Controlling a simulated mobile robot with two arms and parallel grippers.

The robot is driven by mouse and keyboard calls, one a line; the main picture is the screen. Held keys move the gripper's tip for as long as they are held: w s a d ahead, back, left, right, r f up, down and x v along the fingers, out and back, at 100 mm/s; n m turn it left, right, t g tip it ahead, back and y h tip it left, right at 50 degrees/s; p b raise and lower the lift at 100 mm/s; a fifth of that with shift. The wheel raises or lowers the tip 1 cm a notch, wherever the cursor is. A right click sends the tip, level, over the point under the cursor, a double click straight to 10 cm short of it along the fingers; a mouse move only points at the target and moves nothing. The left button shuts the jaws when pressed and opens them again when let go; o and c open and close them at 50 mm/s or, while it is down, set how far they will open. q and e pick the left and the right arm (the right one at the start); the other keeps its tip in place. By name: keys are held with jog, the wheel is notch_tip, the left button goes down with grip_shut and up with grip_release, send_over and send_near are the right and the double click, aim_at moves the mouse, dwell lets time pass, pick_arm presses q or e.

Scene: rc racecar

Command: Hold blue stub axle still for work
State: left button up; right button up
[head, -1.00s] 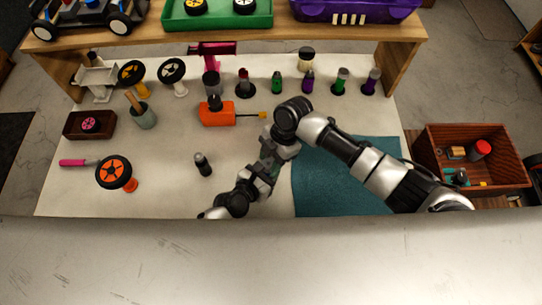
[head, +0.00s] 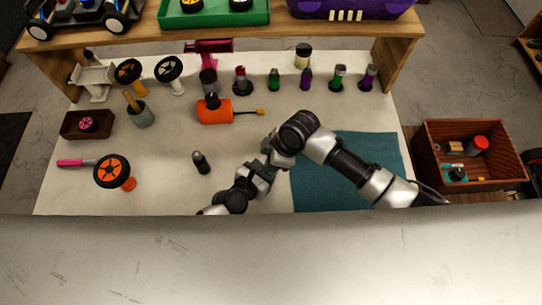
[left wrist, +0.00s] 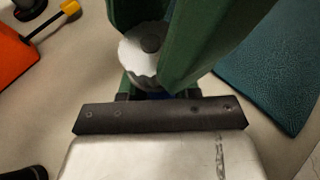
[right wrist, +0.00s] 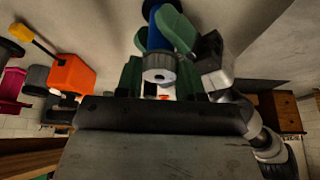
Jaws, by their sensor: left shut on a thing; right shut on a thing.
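My left gripper (head: 258,180) and my right gripper (head: 266,162) meet above the table, left of the teal mat; the held parts are too small to make out in the head view. The blue stub axle (right wrist: 154,9) shows in the right wrist view between green fingers of the left gripper, which is shut on it. A bit of blue also shows low in the left wrist view (left wrist: 187,94). A grey ribbed round part (right wrist: 158,75) sits in line with the axle, at my right gripper's green fingers, which are shut on it. Their exact contact is partly hidden.
The teal mat (head: 350,185) lies right of the grippers. An orange tool (head: 214,111) with a yellow tip lies behind them, and a dark small cylinder (head: 201,162) stands to the left. Several bottles line the shelf's front. A wooden crate (head: 480,184) is at the right.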

dwell(0.3)
jog(key=o, duration=1)
jog(key=shift+c, duration=0.2)
